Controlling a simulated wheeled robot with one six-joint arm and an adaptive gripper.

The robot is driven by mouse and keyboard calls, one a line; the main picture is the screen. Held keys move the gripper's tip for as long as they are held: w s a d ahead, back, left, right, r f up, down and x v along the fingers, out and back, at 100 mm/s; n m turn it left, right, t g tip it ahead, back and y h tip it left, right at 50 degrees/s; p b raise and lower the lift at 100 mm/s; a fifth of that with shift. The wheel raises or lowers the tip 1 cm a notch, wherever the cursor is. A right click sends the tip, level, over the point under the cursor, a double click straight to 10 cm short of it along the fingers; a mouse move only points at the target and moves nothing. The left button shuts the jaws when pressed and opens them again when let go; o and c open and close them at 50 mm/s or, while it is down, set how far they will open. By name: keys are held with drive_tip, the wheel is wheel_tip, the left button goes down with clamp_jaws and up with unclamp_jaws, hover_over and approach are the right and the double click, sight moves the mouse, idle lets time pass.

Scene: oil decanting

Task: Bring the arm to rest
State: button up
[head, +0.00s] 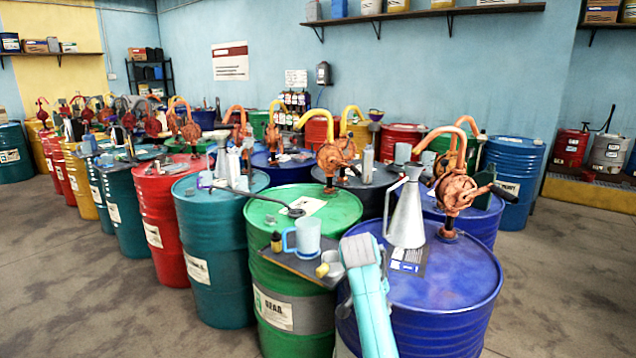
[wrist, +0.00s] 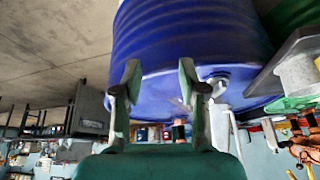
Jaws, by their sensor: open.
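My arm, with its pale teal link (head: 368,300), rises from the bottom of the head view in front of the blue drum (head: 440,285). In the wrist view my gripper (wrist: 160,76) is open, its two fingers apart with nothing between them. The blue drum's ribbed side (wrist: 190,45) fills the space beyond the fingertips. The wrist picture is turned over, with the floor at the top and the walls at the bottom. I cannot make out the gripper's fingers clearly in the head view.
A metal funnel (head: 406,212) and an orange hand pump (head: 455,190) stand on the blue drum. A light blue jug (head: 303,236) stands on a dark tray by the green drum (head: 310,210). Drums crowd the left; floor (head: 570,280) is clear at right.

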drive_tip(key=s+d+f+n+t, duration=0.1)
drive_tip(key=s+f, duration=0.3)
drive_tip(key=f, duration=0.3)
drive_tip(key=s+d+f+n+t+y, duration=0.1)
drive_tip(key=s+f, duration=0.2)
drive_tip(key=f, duration=0.4)
drive_tip(key=s+f+n+t, duration=0.1)
drive_tip(key=s+f+n, duration=0.1)
drive_tip(key=s+f, duration=0.35)
drive_tip(key=s+d+f+n+t+y, duration=0.1)
drive_tip(key=s+f, duration=0.4)
drive_tip(key=s, duration=0.3)
drive_tip(key=s+f+n+t+y, duration=0.1)
drive_tip(key=s+f, duration=0.4)
drive_tip(key=s, duration=0.3)
drive_tip(key=s+r+n+t, duration=0.1)
drive_tip(key=s+r+t, duration=0.1)
drive_tip(key=s, duration=0.7)
drive_tip(key=s+r+n+t, duration=0.1)
drive_tip(key=s+r, duration=0.2)
drive_tip(key=s, duration=0.7)
drive_tip(key=s+r+n+t, duration=0.1)
drive_tip(key=s+r+t, duration=0.2)
drive_tip(key=s+r, duration=1.2)
drive_tip(key=shift+s+d+r+n+y, duration=0.15)
drive_tip(key=shift+s+r+n+y, duration=0.2)
drive_tip(key=shift+r, duration=1)
